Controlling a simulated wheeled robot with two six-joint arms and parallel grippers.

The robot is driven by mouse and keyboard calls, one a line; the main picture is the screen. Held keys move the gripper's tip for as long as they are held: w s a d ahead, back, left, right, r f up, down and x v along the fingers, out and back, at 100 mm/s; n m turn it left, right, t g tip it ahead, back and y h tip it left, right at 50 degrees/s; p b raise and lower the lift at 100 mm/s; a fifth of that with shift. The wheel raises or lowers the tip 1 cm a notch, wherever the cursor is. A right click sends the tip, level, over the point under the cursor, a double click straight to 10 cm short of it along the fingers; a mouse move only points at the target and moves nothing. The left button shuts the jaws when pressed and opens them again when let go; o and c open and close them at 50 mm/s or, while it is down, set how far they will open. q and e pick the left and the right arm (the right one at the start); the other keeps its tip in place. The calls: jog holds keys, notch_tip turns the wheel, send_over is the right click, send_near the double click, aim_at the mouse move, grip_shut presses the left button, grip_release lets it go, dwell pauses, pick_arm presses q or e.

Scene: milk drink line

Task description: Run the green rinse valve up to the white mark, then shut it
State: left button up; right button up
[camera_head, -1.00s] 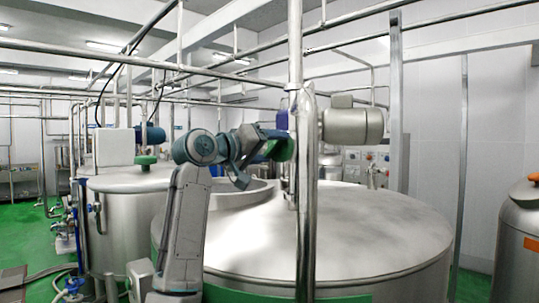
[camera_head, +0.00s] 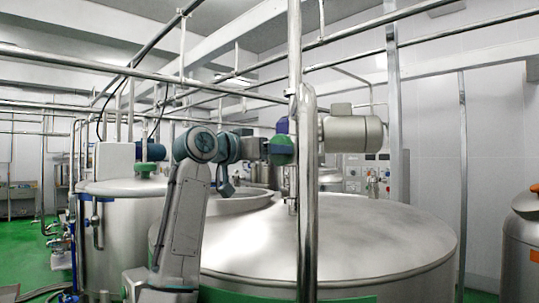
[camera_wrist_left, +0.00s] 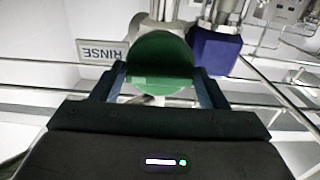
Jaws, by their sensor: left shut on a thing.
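The green rinse valve (camera_head: 282,151) shows as a round green knob beside the upright steel pipe, above the large tank. My left gripper (camera_head: 262,150) reaches it from the left. In the left wrist view the green knob (camera_wrist_left: 160,55) sits between the two fingers of my left gripper (camera_wrist_left: 160,82), which is shut on it. A RINSE label (camera_wrist_left: 102,52) appears upside down to the left of the knob. A blue-purple valve part (camera_wrist_left: 213,52) is just right of it. I cannot make out the white mark. My right gripper is not in view.
The upright steel pipe (camera_head: 307,210) stands close in front of the large tank (camera_head: 370,235). A motor (camera_head: 352,134) is right of the pipe. A smaller tank (camera_head: 125,215) with a green cap (camera_head: 147,169) stands at left. A control panel (camera_head: 366,175) is behind.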

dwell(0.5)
pick_arm(q)
jog(key=o, duration=0.8)
jog(key=shift+o, duration=0.2)
jog(key=shift+a, duration=0.1)
jog(key=b+v, duration=0.5)
jog(key=v, duration=0.6)
jog(key=shift+b, duration=0.4)
jog(key=shift+r, duration=0.1)
